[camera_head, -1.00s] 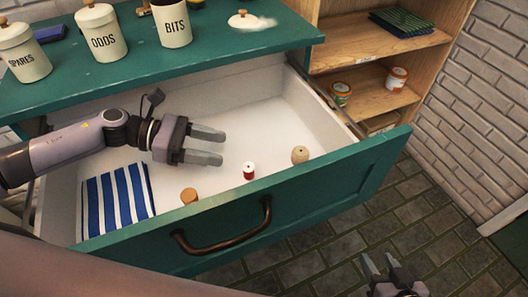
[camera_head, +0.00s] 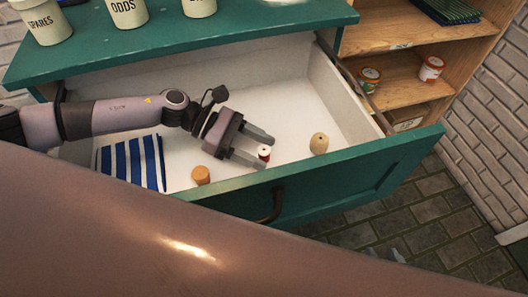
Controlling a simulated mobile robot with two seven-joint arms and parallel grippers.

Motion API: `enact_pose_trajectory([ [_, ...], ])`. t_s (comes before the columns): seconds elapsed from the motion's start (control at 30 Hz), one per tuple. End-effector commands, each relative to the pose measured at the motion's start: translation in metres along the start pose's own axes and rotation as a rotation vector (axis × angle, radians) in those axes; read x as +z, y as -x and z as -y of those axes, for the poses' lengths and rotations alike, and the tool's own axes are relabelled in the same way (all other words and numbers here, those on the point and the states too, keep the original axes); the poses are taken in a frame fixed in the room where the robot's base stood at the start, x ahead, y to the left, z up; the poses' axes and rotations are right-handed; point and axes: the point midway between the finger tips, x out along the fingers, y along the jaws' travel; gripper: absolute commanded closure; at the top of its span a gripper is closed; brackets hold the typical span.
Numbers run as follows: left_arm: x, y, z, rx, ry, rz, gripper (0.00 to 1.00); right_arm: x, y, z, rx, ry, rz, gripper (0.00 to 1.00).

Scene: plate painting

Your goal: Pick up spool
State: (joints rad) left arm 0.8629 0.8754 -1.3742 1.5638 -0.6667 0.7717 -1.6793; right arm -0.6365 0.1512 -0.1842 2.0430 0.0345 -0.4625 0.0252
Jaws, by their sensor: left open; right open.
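A small spool (camera_head: 264,153) with red thread and a white top stands on the white floor of the open drawer (camera_head: 290,100). My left gripper (camera_head: 268,152) is inside the drawer. Its two fingers are open and point right, with the spool showing between the fingertips. I cannot tell whether either finger touches it. My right gripper (camera_head: 395,254) shows only as small grey fingertips past the edge of my brownish arm, over the floor. The rest of it is hidden.
A cork (camera_head: 201,175) and a beige round piece (camera_head: 319,143) stand left and right of the spool. A blue-striped cloth (camera_head: 132,163) lies at the drawer's left. The green drawer front (camera_head: 350,185) rises close by. Canisters (camera_head: 128,12) stand on the green top.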

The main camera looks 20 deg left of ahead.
Motion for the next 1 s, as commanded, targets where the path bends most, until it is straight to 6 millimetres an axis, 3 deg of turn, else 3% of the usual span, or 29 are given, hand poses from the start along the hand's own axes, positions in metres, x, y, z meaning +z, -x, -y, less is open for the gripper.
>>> enact_pose_trajectory([
  [0.13, 0.000, 0.000, 0.000, 0.001, 0.000, 0.000, 0.45, 0.000, 0.000, 0.000, 0.000, 0.000, 0.000, 0.55],
  [0.3, 0.000, 0.001, 0.000, 0.001, 0.000, 0.000, 1.00, 0.000, 0.000, 0.000, 0.000, 0.000, 0.000, 0.55],
  [0.7, 0.007, 0.004, -0.001, 0.002, -0.001, 0.000, 1.00, -0.002, 0.001, 0.000, 0.000, 0.000, 0.000, 0.55],
  [0.87, 0.035, 0.016, -0.001, 0.003, -0.005, 0.001, 1.00, -0.007, 0.005, 0.000, 0.000, 0.000, 0.001, 0.55],
  [1.0, 0.072, 0.031, -0.001, 0.004, -0.006, 0.001, 1.00, -0.012, 0.009, 0.001, 0.000, 0.000, 0.001, 0.55],
])
